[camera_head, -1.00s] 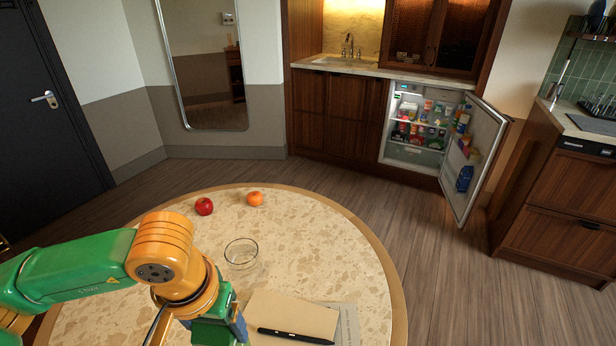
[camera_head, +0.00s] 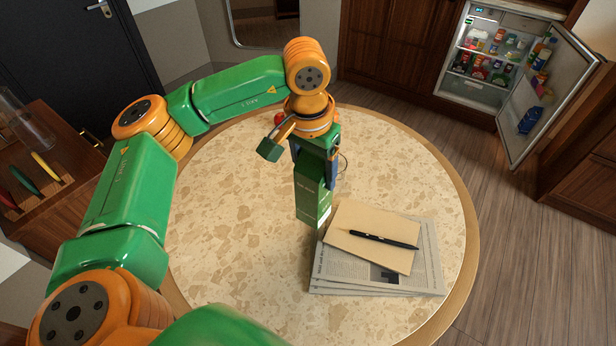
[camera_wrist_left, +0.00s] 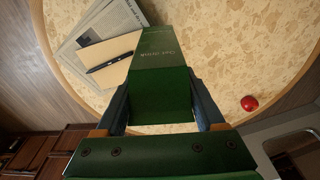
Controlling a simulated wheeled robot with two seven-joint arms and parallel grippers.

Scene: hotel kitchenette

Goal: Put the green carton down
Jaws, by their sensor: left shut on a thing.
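The green carton (camera_head: 310,190) is upright over the round stone-topped table (camera_head: 240,220), just left of the newspapers. From these views I cannot tell whether its base touches the tabletop. My left gripper (camera_head: 318,158) is shut on the carton's upper part, pointing down. In the left wrist view the carton (camera_wrist_left: 162,85) sits between the two blue fingers, its far end reaching toward the tabletop. My right gripper is not in view.
Newspapers (camera_head: 340,272) with a tan notebook (camera_head: 350,222) and a black pen (camera_head: 383,240) lie right of the carton. A red apple (camera_wrist_left: 249,103) is on the table. A glass is mostly hidden behind my gripper. The table's left and front are clear. The fridge (camera_head: 500,60) stands open.

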